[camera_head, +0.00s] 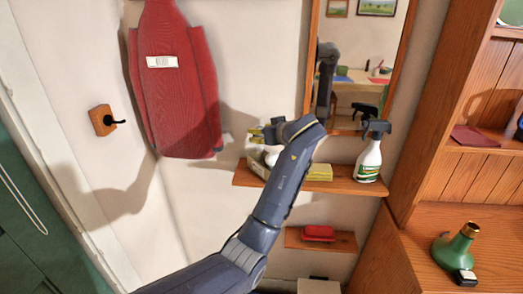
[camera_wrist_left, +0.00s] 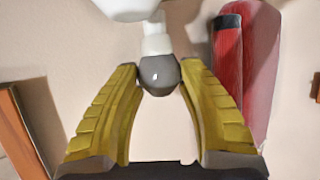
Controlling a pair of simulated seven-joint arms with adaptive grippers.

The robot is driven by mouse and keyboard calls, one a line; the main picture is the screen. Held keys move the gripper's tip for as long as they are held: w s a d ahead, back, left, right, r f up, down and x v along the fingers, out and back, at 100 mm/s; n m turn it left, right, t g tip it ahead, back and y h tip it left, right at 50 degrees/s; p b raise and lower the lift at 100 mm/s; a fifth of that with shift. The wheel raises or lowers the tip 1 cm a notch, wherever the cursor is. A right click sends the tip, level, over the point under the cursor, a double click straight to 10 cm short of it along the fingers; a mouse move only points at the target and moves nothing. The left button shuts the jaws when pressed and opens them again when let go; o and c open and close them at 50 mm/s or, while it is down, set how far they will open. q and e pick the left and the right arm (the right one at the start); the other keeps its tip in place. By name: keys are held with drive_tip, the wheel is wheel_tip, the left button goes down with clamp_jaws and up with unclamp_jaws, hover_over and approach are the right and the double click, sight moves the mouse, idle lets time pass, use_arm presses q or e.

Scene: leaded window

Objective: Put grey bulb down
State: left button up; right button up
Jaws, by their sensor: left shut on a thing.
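The grey bulb (camera_wrist_left: 159,74) sits between the yellow fingertips of my left gripper (camera_wrist_left: 159,78) in the left wrist view, and the gripper is shut on it. A white neck and a larger white rounded part (camera_wrist_left: 138,7) are beyond the bulb, partly cut off by the top edge. In the head view my left gripper (camera_head: 263,135) is above the left part of the wooden wall shelf (camera_head: 344,184), and the bulb is not clearly visible there. A white thing shows just below the fingers; I cannot tell whether it touches the shelf. My right gripper is not in view.
A yellow sponge (camera_head: 319,172) and a white spray bottle (camera_head: 369,158) stand on the shelf right of my arm. A mirror (camera_head: 397,69) hangs above. A red padded board (camera_head: 174,91) hangs left. A lower shelf (camera_head: 340,242) holds a red item (camera_head: 318,232).

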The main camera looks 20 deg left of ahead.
sight(262, 149)
use_arm(q)
drive_tip(key=shift+f, duration=3.25)
drive_tip(key=shift+f, duration=0.15)
drive_tip(key=o, duration=1)
drive_tip(key=shift+r, duration=0.25)
drive_tip(key=shift+v, duration=3.75)
drive_tip(key=shift+f, duration=0.15)
